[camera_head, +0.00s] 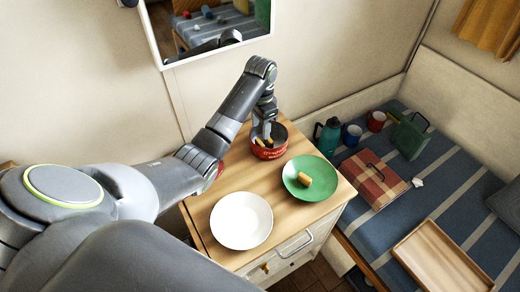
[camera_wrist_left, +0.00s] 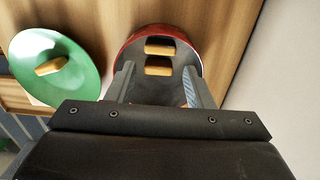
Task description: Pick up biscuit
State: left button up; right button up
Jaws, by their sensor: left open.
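My left gripper (camera_head: 266,136) is open, pointing down at the mouth of a red round tin (camera_head: 271,154) on the wooden cabinet. In the left wrist view, two tan biscuits, a far one (camera_wrist_left: 160,47) and a near one (camera_wrist_left: 158,67), show in the tin (camera_wrist_left: 133,38). The near biscuit appears between my left fingers; I cannot tell whether they touch it. Another tan biscuit (camera_head: 304,179) lies on a green plate (camera_head: 322,190) right of the tin; both also show at the wrist view's left, biscuit (camera_wrist_left: 51,66) and plate (camera_wrist_left: 75,83). My right gripper is out of view.
A white plate (camera_head: 240,221) is at the cabinet's front left. A wall stands behind the cabinet. On the striped bench at right are a teal flask (camera_head: 329,137), a blue mug (camera_head: 352,135), a red mug (camera_head: 376,121), a checked box (camera_head: 373,179) and a wooden tray (camera_head: 440,262).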

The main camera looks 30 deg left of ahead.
aim_at(261, 142)
pick_arm(q)
jog(key=shift+w+d+f, duration=0.1)
jog(key=shift+w+f, duration=0.05)
jog(key=shift+f, duration=3.7)
jog(key=c, duration=0.6)
